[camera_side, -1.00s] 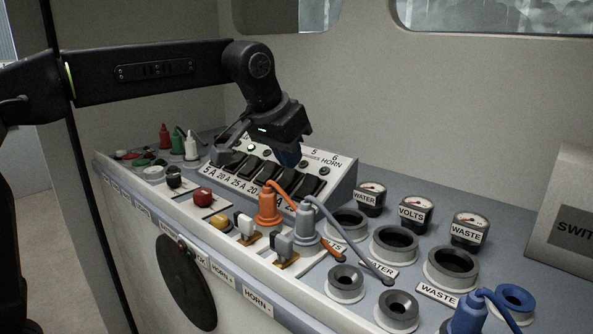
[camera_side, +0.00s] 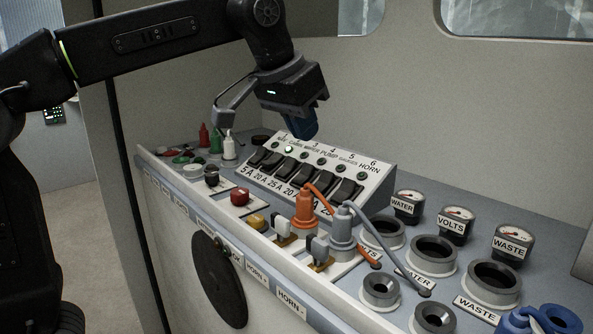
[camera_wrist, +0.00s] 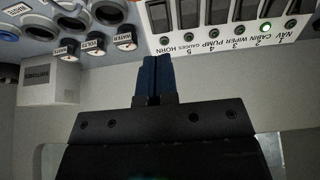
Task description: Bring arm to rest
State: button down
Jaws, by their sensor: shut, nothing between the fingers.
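My gripper (camera_side: 308,124) is above the far edge of the switch panel (camera_side: 372,178), apart from it, with its blue fingers pointing down. In the wrist view the two blue fingers (camera_wrist: 150,76) are pressed together with nothing between them. The switch panel has a row of black rocker switches, with labels and small round lamps numbered 1 to 6. The lamp marked CABIN (camera_wrist: 264,27) glows green. The lamp marked NAV is dark in the wrist view.
An orange plug (camera_side: 305,208) and a grey plug (camera_side: 342,230) with cables stand in front of the panel. Gauges (camera_side: 455,224) and round sockets (camera_side: 433,255) fill the right side. Small bottles (camera_side: 229,146) stand at the left. The space above the console is clear.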

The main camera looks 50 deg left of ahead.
jog(key=s+a+f, duration=0.1)
jog(key=s+f, duration=0.1)
jog(key=s+a+f, duration=0.1)
jog(key=s+f, duration=0.1)
jog(key=s, duration=0.1)
jog(key=s+a+f, duration=0.1)
jog(key=s+f, duration=0.1)
jog(key=s, duration=0.1)
jog(key=shift+s+a+f, duration=0.2)
jog(key=shift+a, duration=0.1)
jog(key=s+a+f, duration=0.2)
jog(key=s+f, duration=0.8)
jog(key=f, duration=0.3)
jog(key=shift+s+a, duration=0.15)
jog(key=shift+s, duration=0.1)
jog(key=c, duration=1.8)
grip_release()
jog(key=shift+r, duration=0.1)
